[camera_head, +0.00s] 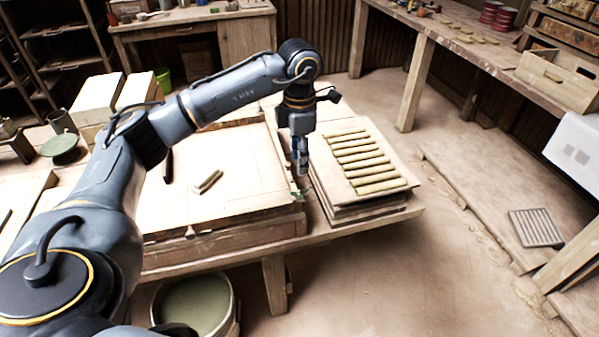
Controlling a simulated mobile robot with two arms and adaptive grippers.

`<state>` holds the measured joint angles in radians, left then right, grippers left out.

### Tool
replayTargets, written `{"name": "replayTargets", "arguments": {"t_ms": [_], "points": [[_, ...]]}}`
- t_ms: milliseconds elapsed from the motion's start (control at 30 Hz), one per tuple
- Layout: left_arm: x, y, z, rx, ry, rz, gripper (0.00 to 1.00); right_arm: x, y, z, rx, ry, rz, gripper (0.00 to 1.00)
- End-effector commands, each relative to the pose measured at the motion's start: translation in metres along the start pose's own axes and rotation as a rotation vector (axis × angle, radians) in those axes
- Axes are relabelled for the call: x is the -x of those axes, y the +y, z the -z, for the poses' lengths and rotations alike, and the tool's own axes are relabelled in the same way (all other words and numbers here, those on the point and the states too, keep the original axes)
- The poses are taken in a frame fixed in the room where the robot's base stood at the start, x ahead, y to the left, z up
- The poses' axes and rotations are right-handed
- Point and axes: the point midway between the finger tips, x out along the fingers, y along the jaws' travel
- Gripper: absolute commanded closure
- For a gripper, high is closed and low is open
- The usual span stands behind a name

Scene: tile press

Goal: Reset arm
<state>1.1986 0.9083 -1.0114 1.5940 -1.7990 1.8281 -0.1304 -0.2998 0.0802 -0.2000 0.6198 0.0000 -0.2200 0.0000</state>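My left arm (235,88) comes in from the left, reaches over the wooden work table and bends down at the wrist. My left gripper (303,172) points down above the gap between the large pale board and the stack of boards with strips. It is small and seen edge-on, so I cannot tell whether its fingers are open or shut. A small green thing (300,194) shows just below the fingertips; I cannot tell whether they touch. My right gripper is not in view.
A large pale board (245,175) lies left of the gripper, with short sticks (208,182) on it. Several olive strips (362,163) lie in a row on the boards at right. A round tub (231,318) stands in front below. The floor right of the table is mostly clear.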

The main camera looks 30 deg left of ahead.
Motion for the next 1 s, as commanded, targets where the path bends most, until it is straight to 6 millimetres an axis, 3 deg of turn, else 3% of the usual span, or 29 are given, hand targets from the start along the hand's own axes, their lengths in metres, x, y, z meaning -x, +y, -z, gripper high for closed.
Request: {"name": "replayTargets", "arguments": {"t_ms": [200, 767, 867, 967, 1000], "points": [[0.018, 0.000, 0.000, 0.000, 0.000, 0.000, 0.60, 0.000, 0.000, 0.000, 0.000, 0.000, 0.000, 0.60], [0.019, -0.001, -0.001, -0.001, -0.002, 0.002, 0.60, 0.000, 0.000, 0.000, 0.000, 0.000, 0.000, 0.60], [0.011, -0.012, -0.012, -0.022, -0.037, 0.030, 0.60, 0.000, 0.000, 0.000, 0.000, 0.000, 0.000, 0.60], [-0.003, -0.043, -0.040, -0.068, -0.140, 0.109, 0.60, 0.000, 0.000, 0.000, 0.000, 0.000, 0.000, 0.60], [-0.009, -0.062, -0.056, -0.090, -0.202, 0.159, 0.60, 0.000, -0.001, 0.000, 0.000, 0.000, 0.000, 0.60]]}}
